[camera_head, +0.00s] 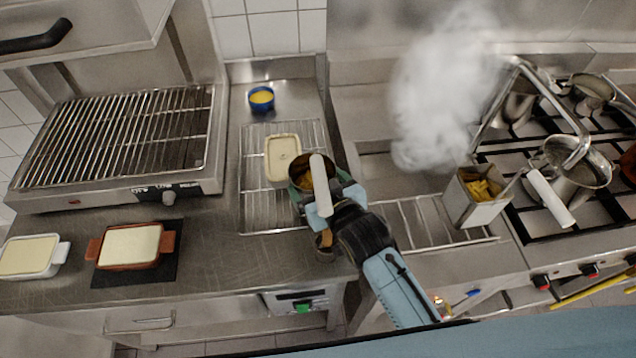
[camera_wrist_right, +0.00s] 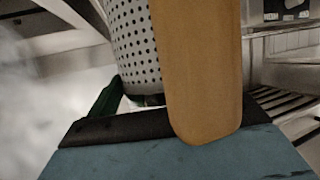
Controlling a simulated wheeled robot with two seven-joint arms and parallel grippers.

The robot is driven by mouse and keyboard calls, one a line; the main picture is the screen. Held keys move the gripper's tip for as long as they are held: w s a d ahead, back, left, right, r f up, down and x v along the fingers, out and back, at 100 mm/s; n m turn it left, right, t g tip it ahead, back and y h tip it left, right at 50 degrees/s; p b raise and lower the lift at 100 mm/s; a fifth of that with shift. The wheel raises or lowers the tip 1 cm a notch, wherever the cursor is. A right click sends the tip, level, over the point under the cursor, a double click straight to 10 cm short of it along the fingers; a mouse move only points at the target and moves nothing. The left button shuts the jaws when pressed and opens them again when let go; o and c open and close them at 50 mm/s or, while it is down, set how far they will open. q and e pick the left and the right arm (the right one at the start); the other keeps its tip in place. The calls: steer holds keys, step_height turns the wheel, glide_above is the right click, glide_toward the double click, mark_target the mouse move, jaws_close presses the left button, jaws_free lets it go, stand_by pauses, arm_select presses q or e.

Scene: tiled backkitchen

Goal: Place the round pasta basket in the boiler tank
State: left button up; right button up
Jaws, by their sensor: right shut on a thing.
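The round pasta basket (camera_head: 301,166) is a small metal basket with pasta inside and a pale handle (camera_head: 321,186). My right gripper (camera_head: 326,198) is shut on it, above the wire rack on the counter. In the right wrist view the perforated basket wall (camera_wrist_right: 134,42) and the handle, tan there (camera_wrist_right: 197,75), rise close in front of the gripper (camera_wrist_right: 135,105). Where the fingers touch is partly hidden. The boiler tank (camera_head: 376,166) is right of the gripper, under white steam that covers part of it. My left gripper is not in view.
A square basket with pasta (camera_head: 478,213) stands at the tank's right side, near the gas stove with pans (camera_head: 578,170). A pale rectangular container (camera_head: 283,170) is on the wire rack (camera_head: 262,218), close to the held basket. A blue bowl (camera_head: 261,101) stands behind.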

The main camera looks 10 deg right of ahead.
steer(key=o, duration=0.9)
steer(key=shift+f, duration=0.15)
steer(key=shift+o, duration=1)
